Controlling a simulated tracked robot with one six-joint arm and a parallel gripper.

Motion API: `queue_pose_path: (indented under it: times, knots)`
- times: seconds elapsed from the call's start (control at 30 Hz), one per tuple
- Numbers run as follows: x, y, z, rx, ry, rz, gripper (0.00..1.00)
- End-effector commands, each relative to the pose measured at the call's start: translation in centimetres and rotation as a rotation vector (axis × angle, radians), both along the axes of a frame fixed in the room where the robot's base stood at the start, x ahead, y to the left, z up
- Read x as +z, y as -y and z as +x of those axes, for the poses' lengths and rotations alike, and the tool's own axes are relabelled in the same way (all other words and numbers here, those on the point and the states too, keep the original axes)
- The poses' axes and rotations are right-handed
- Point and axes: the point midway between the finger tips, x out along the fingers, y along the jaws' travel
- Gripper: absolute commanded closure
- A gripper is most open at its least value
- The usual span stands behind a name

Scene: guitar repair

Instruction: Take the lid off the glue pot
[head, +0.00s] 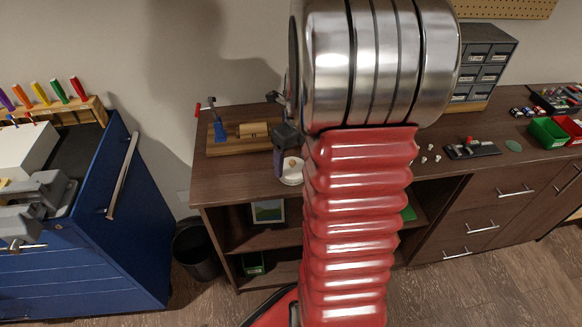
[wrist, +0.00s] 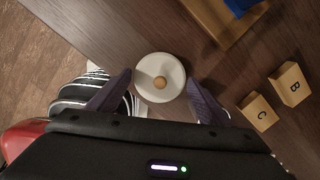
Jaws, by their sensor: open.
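The glue pot's round white lid (wrist: 147,70) with a small tan knob (wrist: 160,82) shows from above in the wrist view. In the head view the white pot (head: 291,178) stands on the brown bench top, partly behind my arm. My gripper (wrist: 158,92) is open and empty, with its dark fingers on the left and right of the lid. In the head view my gripper (head: 287,145) is over the pot, partly hidden by my arm. I cannot tell whether either finger touches the lid. The pot's body is mostly hidden under the lid.
A wooden board (head: 222,149) with a blue part and a roller lies behind the pot. Wooden blocks marked B (wrist: 290,84) and C (wrist: 258,112) lie to the right in the wrist view. The bench's edge (wrist: 80,50) is close on the left.

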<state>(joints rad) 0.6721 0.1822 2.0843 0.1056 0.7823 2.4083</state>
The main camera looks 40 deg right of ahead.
Motion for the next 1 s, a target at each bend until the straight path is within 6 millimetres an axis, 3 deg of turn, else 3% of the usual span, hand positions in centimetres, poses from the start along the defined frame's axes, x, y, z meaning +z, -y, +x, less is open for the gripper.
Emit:
queue_pose_path:
  times: [0.27, 0.83, 1.0]
  knots:
    - [0.03, 0.02, -0.01, 0.0, 0.0, 0.0, 0.29]
    - [-0.06, 0.03, -0.06, -0.001, -0.001, 0.0, 0.69]
    - [-0.15, 0.01, -0.1, -0.001, -0.003, 0.001, 0.73]
